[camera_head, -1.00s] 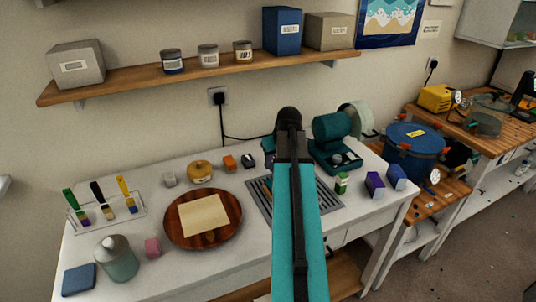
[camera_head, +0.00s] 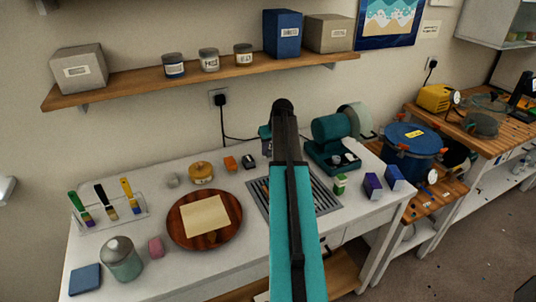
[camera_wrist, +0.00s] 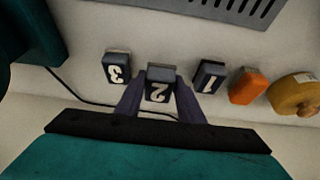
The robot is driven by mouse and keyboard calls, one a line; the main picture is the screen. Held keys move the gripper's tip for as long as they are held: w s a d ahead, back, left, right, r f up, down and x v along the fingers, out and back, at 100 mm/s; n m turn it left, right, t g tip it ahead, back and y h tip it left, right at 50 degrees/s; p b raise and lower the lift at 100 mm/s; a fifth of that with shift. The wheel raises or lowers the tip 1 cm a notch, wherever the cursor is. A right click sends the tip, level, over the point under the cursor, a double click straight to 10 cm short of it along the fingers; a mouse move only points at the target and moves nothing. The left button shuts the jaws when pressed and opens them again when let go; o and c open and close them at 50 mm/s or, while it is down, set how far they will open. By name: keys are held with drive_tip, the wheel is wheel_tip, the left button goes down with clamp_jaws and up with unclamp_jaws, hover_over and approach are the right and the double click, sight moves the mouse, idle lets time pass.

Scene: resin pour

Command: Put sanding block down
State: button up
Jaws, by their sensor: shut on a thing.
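In the wrist view my gripper (camera_wrist: 161,80) is shut on a dark sanding block marked 2 (camera_wrist: 159,92), one finger on each side. The three form a rough row by the wall. I cannot tell whether block 2 touches the white bench top. In the head view block 1 (camera_head: 248,162) shows left of my arm; the held block is hidden there.
An orange block (camera_head: 230,164) and a yellow round item (camera_head: 201,172) stand left of the blocks. A slotted grey plate (camera_head: 323,195) lies in front, and a teal machine (camera_head: 330,128) stands right. A black cable (camera_wrist: 80,97) runs nearby. A round wooden tray (camera_head: 233,232) holds a sheet.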

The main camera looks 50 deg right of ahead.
sight(270, 154)
drive_tip(key=shift+w+d, duration=0.35)
drive_tip(key=shift+w, duration=0.1)
drive_tip(key=shift+f, duration=0.1)
drive_tip(key=shift+f+p, duration=0.9)
drive_tip(key=shift+f, duration=0.8)
drive_tip(key=shift+f, duration=0.15)
drive_tip(key=o, duration=1)
drive_tip(key=shift+s+r, duration=0.1)
drive_tip(key=shift+r, duration=0.15)
drive_tip(key=b+v, duration=0.3)
drive_tip(key=v, duration=0.8)
drive_tip(key=shift+s+a+r, duration=0.15)
drive_tip(key=shift+s+r, duration=0.1)
drive_tip(key=shift+r, duration=0.1)
